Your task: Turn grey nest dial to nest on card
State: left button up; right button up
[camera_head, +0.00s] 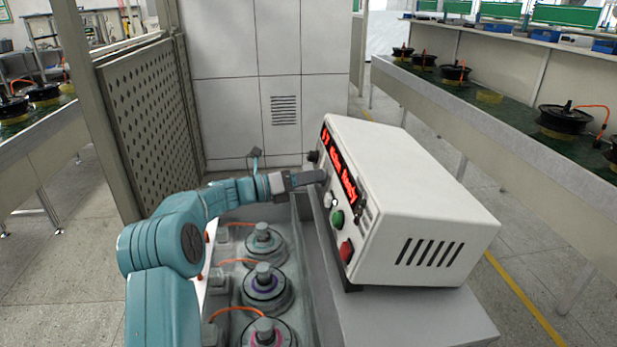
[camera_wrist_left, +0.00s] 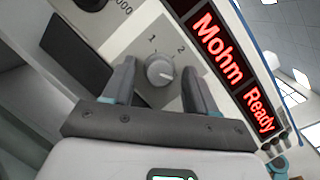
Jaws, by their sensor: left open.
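The grey nest dial (camera_wrist_left: 160,70) is a round knob on a light plate marked 1 and 2 in the left wrist view. I cannot tell for sure which number its pointer faces. My left gripper (camera_wrist_left: 158,84) is open, with one finger on each side of the dial; I cannot tell whether either touches it. In the head view my left gripper (camera_head: 312,178) is at the front panel of the white tester (camera_head: 420,185) and hides the dial. The red display (camera_wrist_left: 232,70) reads "Mohm Ready". I see no card. My right gripper is not in view.
A white button (camera_head: 331,201), a green button (camera_head: 338,218) and a red switch (camera_head: 346,250) are below my gripper on the panel. Hub motors with orange cables, such as one nearby (camera_head: 264,284), sit in nests left of the tester. A conveyor (camera_head: 520,125) runs at right.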

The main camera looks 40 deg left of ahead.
pick_arm(q)
jog(key=shift+s, duration=0.1)
jog(key=c, duration=1.1)
jog(key=shift+o, duration=0.3)
jog(key=shift+n, duration=0.3)
jog(key=shift+r+n+g+y+p, duration=0.1)
jog(key=shift+n+g+y+p, duration=0.35)
jog(key=shift+n+p, duration=1.6)
jog(key=shift+r+n+g+y+p, duration=0.15)
jog(key=shift+n+g+y+p, duration=0.3)
jog(key=shift+n+p, duration=1.65)
jog(key=shift+r+n+g+y+p, duration=0.1)
jog(key=shift+n+g+y+p, duration=0.35)
jog(key=shift+n+p, duration=1.6)
jog(key=shift+y, duration=0.25)
